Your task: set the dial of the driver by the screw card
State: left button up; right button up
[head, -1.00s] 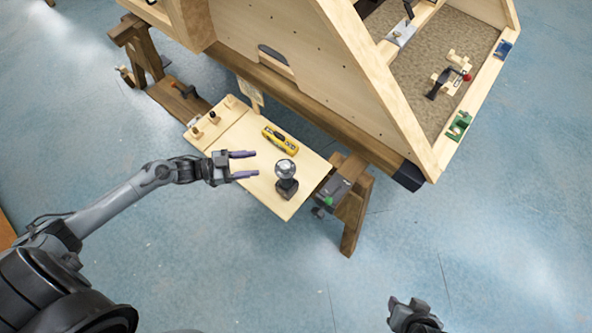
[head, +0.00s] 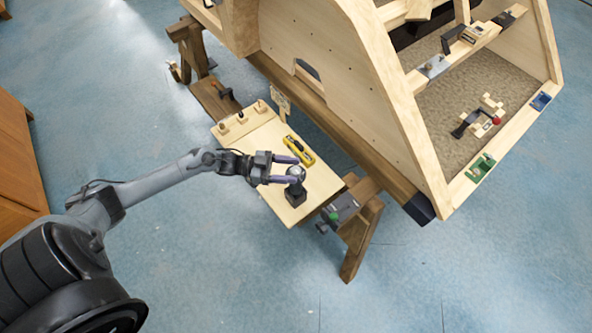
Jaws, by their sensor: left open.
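A dark object with a square base and a silver round top (head: 295,190) stands upright near the front right of the pale work board (head: 262,165). It looks like the driver, but its dial marks are too small to read. My left gripper (head: 297,171) is open, with its two purple fingers on either side of the silver top. I cannot tell whether they touch it. A small wooden card (head: 280,101) with faint marks stands at the board's back edge; it may be the screw card. My right gripper is out of view.
A yellow and black tool (head: 299,150) lies on the board behind the gripper. Several small pegs stand along the board's left end. A grey clamp-like device with a green part (head: 339,211) sits right of the board. The large wooden bodyframe (head: 345,85) rises behind.

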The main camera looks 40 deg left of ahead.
pick_arm(q)
jog(key=shift+x, duration=1.15)
jog(key=c, duration=0.9)
jog(key=shift+s+r+p, duration=0.1)
jog(key=shift+p, duration=0.25)
jog(key=shift+c, duration=0.2)
jog(key=n+t+y+p, duration=0.3)
jog(key=p, duration=0.2)
jog(key=n+t+y+p, duration=0.2)
jog(key=n+y+p, duration=0.1)
jog(key=y+p, duration=0.1)
jog(key=shift+d+r+t+p, duration=0.1)
jog(key=shift+r+t+p, duration=0.05)
jog(key=shift+t+p, duration=0.25)
jog(key=n+t+y+p, duration=0.1)
jog(key=n+y+p, duration=0.1)
jog(key=y, duration=0.2)
jog(key=shift+n, duration=0.4)
jog(key=shift+f+n+t+y+p, duration=0.2)
jog(key=shift+n+y, duration=0.55)
jog(key=shift+y, duration=0.55)
jog(key=shift+f+n+t+y+p, duration=0.1)
jog(key=shift+n+y+p, duration=0.15)
jog(key=shift+n+y, duration=0.8)
jog(key=shift+y, duration=0.35)
